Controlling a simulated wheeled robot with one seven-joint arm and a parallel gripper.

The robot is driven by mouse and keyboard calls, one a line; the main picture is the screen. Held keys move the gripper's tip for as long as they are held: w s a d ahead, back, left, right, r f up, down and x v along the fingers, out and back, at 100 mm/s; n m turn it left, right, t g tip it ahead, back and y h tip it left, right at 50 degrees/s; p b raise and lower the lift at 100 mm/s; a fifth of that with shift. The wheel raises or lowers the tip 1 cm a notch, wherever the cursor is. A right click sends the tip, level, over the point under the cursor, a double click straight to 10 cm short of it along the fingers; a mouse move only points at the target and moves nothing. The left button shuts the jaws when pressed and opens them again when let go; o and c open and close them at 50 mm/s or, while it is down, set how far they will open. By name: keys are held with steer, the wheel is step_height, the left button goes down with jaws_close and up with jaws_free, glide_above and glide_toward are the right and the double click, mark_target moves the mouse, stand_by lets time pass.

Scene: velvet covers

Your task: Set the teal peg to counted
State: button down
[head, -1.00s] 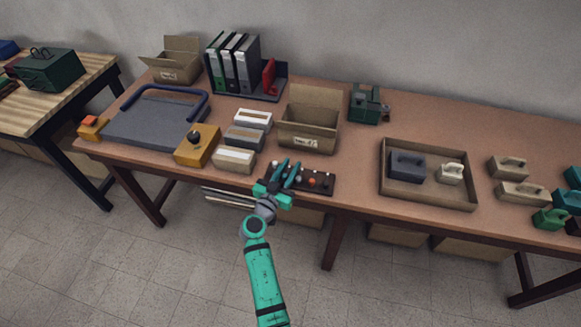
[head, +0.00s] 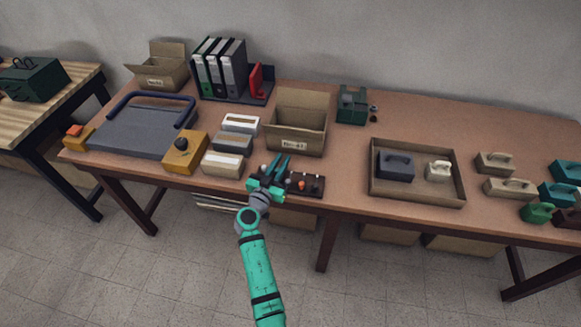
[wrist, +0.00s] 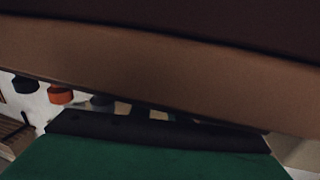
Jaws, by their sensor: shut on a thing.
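A dark peg board (head: 318,190) lies at the table's front edge. An orange peg (head: 302,184) and small dark and pale pegs show on its right part. My teal gripper (head: 279,163) is over the board's left end, its fingers close together and pointing towards the back of the table. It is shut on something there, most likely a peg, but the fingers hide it. I cannot make out the teal peg or any marking for counted. The wrist view is mostly filled by a near brown surface and a dark green one; an orange peg (wrist: 60,94) shows at its left.
An open cardboard box (head: 296,145) stands just behind the board. Several small blocks, including a pale one (head: 222,164), sit to the left. A cardboard tray (head: 418,199) with two handled weights lies to the right. The table between board and tray is clear.

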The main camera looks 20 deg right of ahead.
mark_target(276, 172)
steer(key=shift+d, duration=0.15)
steer(key=c, duration=1.9)
jaws_free()
steer(key=shift+c, duration=0.2)
steer(key=shift+w, duration=0.1)
steer(key=shift+s+a, duration=0.3)
steer(key=shift+a, duration=0.1)
steer(key=v, duration=0.9)
steer(key=shift+s+a, duration=0.15)
steer(key=shift+a, duration=0.1)
steer(key=shift+s+d, duration=0.25)
steer(key=shift+a, duration=0.25)
